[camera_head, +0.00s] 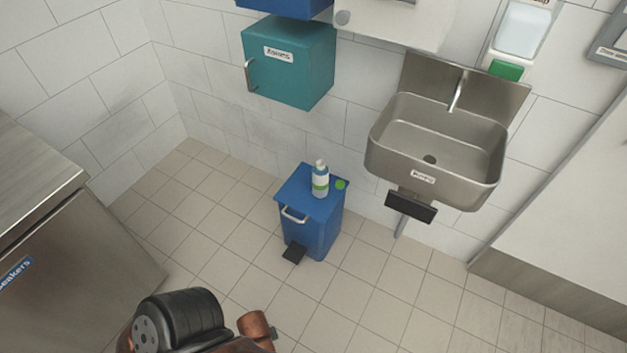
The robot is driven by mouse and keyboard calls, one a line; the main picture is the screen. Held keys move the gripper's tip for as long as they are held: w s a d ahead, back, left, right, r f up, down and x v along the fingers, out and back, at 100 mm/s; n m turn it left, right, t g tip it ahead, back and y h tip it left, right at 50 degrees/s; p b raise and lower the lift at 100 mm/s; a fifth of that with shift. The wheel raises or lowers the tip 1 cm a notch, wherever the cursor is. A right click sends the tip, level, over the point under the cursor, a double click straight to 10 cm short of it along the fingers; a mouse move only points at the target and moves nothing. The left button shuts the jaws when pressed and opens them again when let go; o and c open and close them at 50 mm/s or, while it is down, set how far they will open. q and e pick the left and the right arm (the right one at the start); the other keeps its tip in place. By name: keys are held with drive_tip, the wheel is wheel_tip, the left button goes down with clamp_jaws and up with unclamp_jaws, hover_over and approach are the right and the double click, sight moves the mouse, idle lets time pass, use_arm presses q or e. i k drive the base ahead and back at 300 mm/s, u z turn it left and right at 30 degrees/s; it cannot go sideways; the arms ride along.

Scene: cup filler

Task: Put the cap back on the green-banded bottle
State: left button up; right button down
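The green-banded bottle (320,179) stands upright on the lid of a blue pedal bin. It is pale with a green band around its body, and its top looks whitish. A small round green cap (340,184) lies on the same lid, just right of the bottle and apart from it. Neither gripper can be made out. Dark and copper-coloured parts at the bottom edge are mine, and they are well short of the bin.
The blue bin (321,228) stands on the tiled floor, with a black pedal (294,253) in front. A steel sink (437,151) hangs to its right. A teal wall cabinet (289,64) is behind. A steel counter (60,230) stands left. Floor before the bin is clear.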

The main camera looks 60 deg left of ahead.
sight(320, 171)
drive_tip(key=u, duration=1.1)
drive_tip(key=i, duration=0.5)
